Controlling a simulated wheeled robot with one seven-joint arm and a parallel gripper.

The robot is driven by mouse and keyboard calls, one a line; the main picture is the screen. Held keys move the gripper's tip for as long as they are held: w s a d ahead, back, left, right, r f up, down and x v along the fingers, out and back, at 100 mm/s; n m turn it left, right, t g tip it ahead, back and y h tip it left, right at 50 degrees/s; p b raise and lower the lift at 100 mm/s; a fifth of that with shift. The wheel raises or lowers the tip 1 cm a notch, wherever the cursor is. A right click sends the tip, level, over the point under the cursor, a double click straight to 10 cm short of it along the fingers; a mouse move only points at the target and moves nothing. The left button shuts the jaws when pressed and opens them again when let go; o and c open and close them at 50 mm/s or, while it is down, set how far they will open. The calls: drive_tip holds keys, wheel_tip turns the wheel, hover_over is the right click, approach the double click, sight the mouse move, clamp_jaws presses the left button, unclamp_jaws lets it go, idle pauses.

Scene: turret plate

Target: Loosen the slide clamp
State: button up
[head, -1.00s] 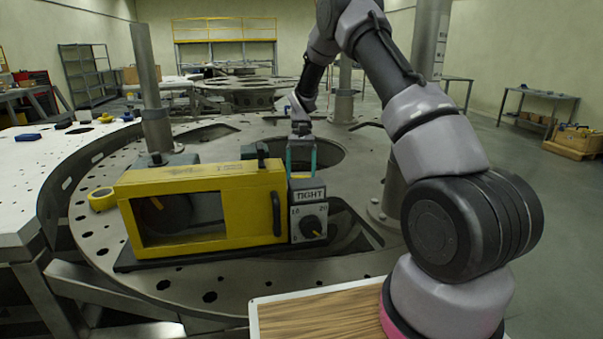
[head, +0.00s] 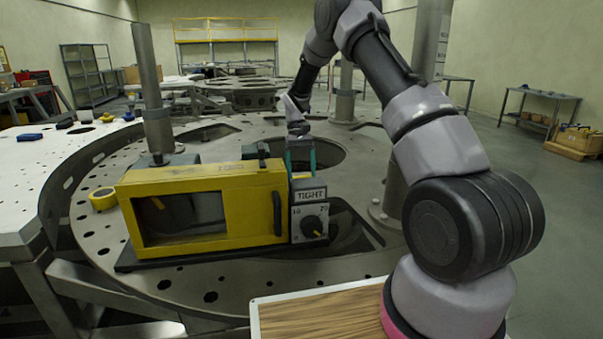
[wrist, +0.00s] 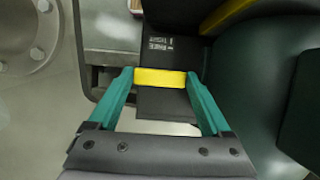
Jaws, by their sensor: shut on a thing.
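A yellow-framed machine housing (head: 247,205) with a window stands on the round plate. At its right end is a grey panel with a dial (head: 311,226) and a sign reading TIGHT (head: 310,195). My gripper (head: 301,165) points down just behind this sign, its teal fingers partly hidden by it. In the wrist view my gripper (wrist: 159,78) is shut on a yellow piece (wrist: 160,78), which spans between the fingertips. A dark block (wrist: 167,103) with small white lettering lies around it. I take the yellow piece to be the slide clamp's handle, but its full shape is hidden.
The perforated round plate (head: 130,270) has a wide central opening behind the housing. Metal posts (head: 152,95) rise from it at left and right. A wood-topped surface (head: 320,315) is in front.

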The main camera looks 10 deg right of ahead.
drive_tip(key=o, duration=1.2)
drive_tip(key=shift+c, duration=0.2)
drive_tip(key=v, duration=1.1)
drive_tip(key=s+d+r+m+t+y, duration=0.1)
drive_tip(key=s+d+r+t, duration=0.15)
drive_tip(key=s+r, duration=0.55)
drive_tip(key=s+d+r+m+t, duration=0.1)
drive_tip(key=s+r+t, duration=0.2)
drive_tip(key=s+r, duration=0.55)
drive_tip(key=s+d+r+m+t, duration=0.1)
drive_tip(key=s+r+t, duration=0.1)
drive_tip(key=s, duration=0.7)
drive_tip(key=s+d+r+m+t+y, duration=0.1)
drive_tip(key=s+t, duration=0.3)
drive_tip(key=s, duration=0.6)
drive_tip(key=shift+v, duration=0.85)
